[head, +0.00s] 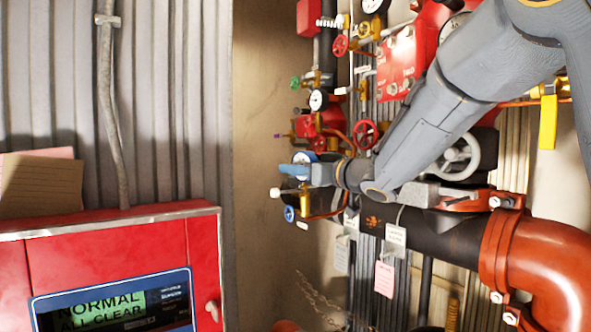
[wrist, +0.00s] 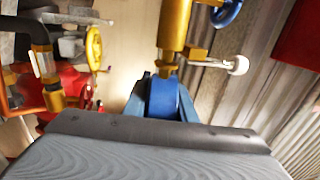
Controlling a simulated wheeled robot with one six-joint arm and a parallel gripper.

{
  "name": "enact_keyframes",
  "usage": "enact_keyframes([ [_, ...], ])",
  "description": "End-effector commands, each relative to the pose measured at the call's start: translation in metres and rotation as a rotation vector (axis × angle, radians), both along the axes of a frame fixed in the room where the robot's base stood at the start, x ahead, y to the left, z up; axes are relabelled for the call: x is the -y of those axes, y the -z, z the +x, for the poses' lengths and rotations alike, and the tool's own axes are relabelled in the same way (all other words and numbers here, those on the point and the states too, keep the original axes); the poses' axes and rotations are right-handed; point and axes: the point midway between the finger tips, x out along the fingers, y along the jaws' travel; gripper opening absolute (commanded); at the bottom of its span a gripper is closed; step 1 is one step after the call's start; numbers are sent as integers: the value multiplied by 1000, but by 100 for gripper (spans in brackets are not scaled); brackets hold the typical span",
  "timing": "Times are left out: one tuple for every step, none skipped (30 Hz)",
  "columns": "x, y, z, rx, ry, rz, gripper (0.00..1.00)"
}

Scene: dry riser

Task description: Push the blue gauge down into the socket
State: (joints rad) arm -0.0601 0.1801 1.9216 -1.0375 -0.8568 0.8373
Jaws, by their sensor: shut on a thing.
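The blue gauge (head: 303,157) shows its pale round face just above my gripper (head: 294,171) in the head view. In the wrist view the blue gauge (wrist: 162,97) is between the two blue fingers of my gripper (wrist: 164,92), which are shut on it. The brass socket (wrist: 168,66) meets the gauge's end there, in line with it. In the head view the brass fitting (head: 304,200) stands right below my gripper. I cannot tell how deep the gauge's stem sits, as the fingers hide part of it.
A blue handwheel (head: 289,214) and a white knob (head: 275,192) stick out from the brass fitting. Red handwheels (head: 365,134), other gauges (head: 318,100) and pipes crowd the wall above and right. A red panel (head: 115,265) stands at the lower left.

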Motion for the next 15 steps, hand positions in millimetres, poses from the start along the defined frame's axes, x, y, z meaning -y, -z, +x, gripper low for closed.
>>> enact_keyframes([
  [0, 0, 0, 0, 0, 0, 0],
  [0, 1, 0, 0, 0, 0, 0],
  [0, 1, 0, 0, 0, 0, 0],
  [0, 2, 0, 0, 0, 0, 0],
  [0, 2, 0, 0, 0, 0, 0],
  [0, 2, 0, 0, 0, 0, 0],
  [0, 3, 0, 0, 0, 0, 0],
  [0, 3, 0, 0, 0, 0, 0],
  [0, 3, 0, -1, 0, 1, 0],
  [0, 4, 0, -1, 0, 1, 0],
  [0, 4, 0, -1, 0, 1, 0],
  [0, 5, 0, -1, 0, 1, 0],
  [0, 5, 0, -1, 0, 1, 0],
  [0, 5, 0, -1, 0, 1, 0],
  [0, 6, 0, -1, 0, 1, 0],
])
